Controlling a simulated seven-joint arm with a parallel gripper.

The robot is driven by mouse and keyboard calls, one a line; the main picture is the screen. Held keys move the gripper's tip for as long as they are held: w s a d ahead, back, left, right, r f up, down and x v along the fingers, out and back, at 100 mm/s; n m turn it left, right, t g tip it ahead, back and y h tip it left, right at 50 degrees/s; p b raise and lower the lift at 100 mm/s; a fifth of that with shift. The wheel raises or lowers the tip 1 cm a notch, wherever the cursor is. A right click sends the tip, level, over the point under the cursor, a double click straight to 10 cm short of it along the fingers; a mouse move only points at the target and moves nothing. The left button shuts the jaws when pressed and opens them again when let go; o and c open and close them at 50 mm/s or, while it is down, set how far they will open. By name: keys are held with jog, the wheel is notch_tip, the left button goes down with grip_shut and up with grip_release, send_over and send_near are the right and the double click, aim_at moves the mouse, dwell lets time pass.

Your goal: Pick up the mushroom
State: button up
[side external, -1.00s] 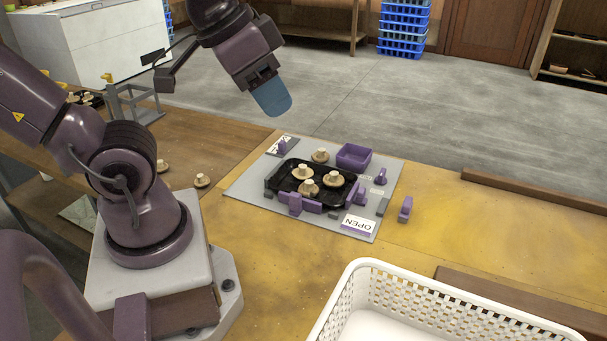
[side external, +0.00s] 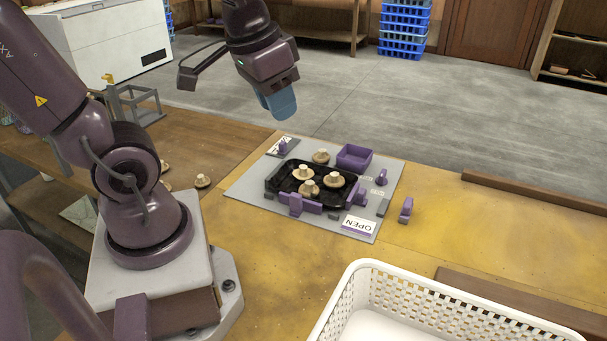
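Three tan mushrooms, stem up, sit in the black tray (side external: 272,184): one at the back (side external: 302,172), one at the right (side external: 333,179) and one at the front (side external: 308,188). Another mushroom (side external: 321,156) stands on the grey board behind the tray. One more mushroom (side external: 202,181) lies on the wooden table to the left, with another (side external: 163,167) partly hidden by my arm. My gripper (side external: 280,108), with blue fingers, hangs high above and behind the board, apart from every mushroom. Its fingers overlap in this view, so its opening is unclear.
A purple bin (side external: 354,156) stands at the board's back right. Purple and grey blocks (side external: 296,204) border the tray, and an OPEN sign (side external: 357,224) lies in front. A white basket (side external: 385,283) stands at the front right.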

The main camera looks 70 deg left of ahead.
jog(key=w+a+f+m+g, duration=0.3)
jog(key=w+a+f, duration=0.35)
jog(key=a, duration=0.45)
jog(key=m, duration=1.8)
send_near(303, 167)
jog(key=shift+h, duration=0.4)
jog(key=f, duration=0.9)
jog(key=shift+w+a+f, duration=0.15)
jog(key=shift+a+f, duration=0.1)
jog(key=shift+a, duration=0.05)
jog(key=c, duration=0.3)
